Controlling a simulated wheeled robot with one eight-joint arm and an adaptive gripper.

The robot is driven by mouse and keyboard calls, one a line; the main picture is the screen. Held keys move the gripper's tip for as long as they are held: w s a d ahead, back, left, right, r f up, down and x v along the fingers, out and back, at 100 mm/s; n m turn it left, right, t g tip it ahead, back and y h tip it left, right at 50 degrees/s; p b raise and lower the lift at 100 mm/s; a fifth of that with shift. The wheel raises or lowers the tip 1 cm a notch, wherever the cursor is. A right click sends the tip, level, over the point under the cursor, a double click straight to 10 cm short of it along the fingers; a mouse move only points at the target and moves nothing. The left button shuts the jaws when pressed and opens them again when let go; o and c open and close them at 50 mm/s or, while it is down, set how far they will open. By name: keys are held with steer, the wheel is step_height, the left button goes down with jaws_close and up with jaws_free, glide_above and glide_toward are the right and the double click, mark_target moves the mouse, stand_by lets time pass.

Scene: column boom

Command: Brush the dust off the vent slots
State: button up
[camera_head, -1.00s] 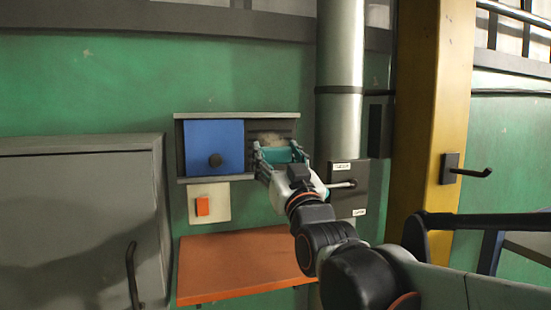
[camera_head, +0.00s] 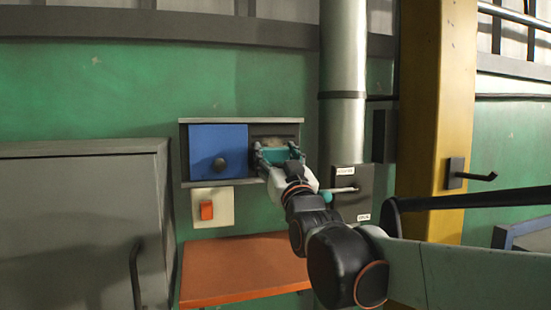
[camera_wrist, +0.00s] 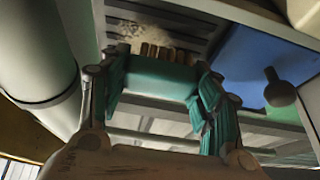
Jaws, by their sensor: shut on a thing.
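The vent slots (camera_head: 270,130) are dark and recessed, in the right half of a wall housing. They also show in the wrist view (camera_wrist: 188,32), with a pale dust patch (camera_wrist: 123,32) over part of them. My gripper (camera_head: 278,157) is in front of the slots, shut on a teal brush (camera_wrist: 160,76). The brush's short tan bristles (camera_wrist: 156,50) point at the slots and look close to them. I cannot tell whether they touch. In the head view my gripper and the brush hide the lower part of the slots.
A blue sliding panel (camera_head: 204,150) with a dark knob (camera_head: 219,164) covers the housing's left half. An orange switch (camera_head: 207,210) sits below. An orange shelf (camera_head: 240,268) juts out underneath. A grey pipe (camera_head: 343,90) and lever box (camera_head: 350,183) stand close on the right.

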steer(key=shift+w+a, duration=0.15)
steer(key=shift+w, duration=0.35)
steer(key=shift+w+a, duration=0.15)
steer(key=shift+w, duration=0.35)
stand_by(0.7)
steer(key=shift+d, duration=0.1)
